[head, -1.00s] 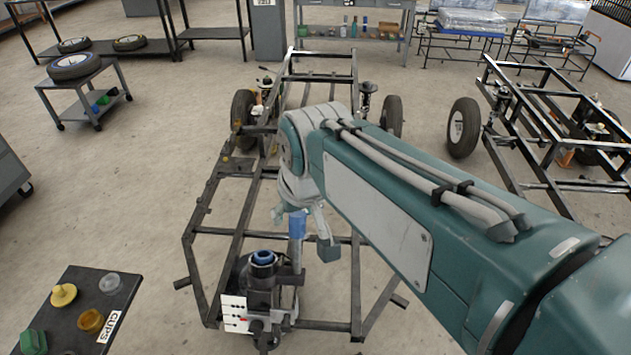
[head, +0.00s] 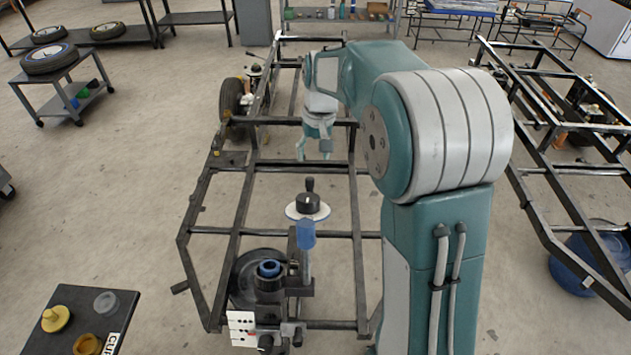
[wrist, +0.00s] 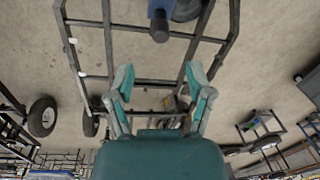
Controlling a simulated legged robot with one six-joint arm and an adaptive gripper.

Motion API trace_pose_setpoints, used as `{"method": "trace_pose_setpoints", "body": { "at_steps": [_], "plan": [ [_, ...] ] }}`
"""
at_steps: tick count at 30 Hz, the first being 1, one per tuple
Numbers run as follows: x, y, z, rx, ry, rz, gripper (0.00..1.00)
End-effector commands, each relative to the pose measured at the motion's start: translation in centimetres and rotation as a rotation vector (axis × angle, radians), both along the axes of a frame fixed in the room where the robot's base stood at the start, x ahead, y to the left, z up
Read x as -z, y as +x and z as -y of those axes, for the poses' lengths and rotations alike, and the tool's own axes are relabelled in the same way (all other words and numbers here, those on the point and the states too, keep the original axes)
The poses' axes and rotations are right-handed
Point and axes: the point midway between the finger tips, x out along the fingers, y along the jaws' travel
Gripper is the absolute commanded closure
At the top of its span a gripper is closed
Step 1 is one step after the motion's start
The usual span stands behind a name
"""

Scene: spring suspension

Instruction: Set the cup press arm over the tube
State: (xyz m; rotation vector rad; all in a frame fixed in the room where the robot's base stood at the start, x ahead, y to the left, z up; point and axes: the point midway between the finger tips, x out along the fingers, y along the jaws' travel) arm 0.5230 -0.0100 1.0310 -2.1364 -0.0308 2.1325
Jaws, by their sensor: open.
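The press stand (head: 255,318) sits at the near end of the dark frame. Its round dark body holds a blue cup or ring (head: 268,268), apparently at the tube's top. Beside it on the right rises the upright post of what looks like the press arm (head: 305,265), with a blue section (head: 306,236). A white disc with a black knob (head: 308,206) shows just above that section; how they join is unclear. The press arm appears beside the tube, not over it. My gripper (head: 314,152) is open and empty beyond the knob. Its spread fingers show in the wrist view (wrist: 162,88).
A dark table (head: 118,305) labelled for cups stands at the near left, with a yellow cup (head: 55,318) and a grey cup (head: 105,302). The dark tube frame (head: 236,231) lies around the press. Another frame (head: 560,150) stands at right.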

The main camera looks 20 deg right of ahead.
Motion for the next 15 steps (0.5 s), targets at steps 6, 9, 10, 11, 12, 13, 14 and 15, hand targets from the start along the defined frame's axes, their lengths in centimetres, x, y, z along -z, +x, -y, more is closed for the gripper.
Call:
{"method": "trace_pose_setpoints", "body": {
  "at_steps": [6,9,10,11,12,13,14,15],
  "plan": [
    [3.3,-0.1,-0.4,-0.002,0.0,-0.005,0.33],
    [5.1,-0.1,-0.6,-0.001,-0.001,-0.004,0.33],
    [5.7,-0.1,-0.6,-0.002,-0.001,-0.005,0.33],
    [6.3,0.0,-0.7,-0.001,-0.001,-0.004,0.33],
    [7.0,-0.1,-0.7,-0.001,-0.001,-0.004,0.33],
    [7.5,-0.1,-0.8,-0.001,-0.001,-0.003,0.33],
    [7.9,-0.1,-0.8,-0.001,-0.001,-0.004,0.33],
    [8.5,0.0,-0.9,-0.001,-0.001,-0.003,0.33]
  ]
}}
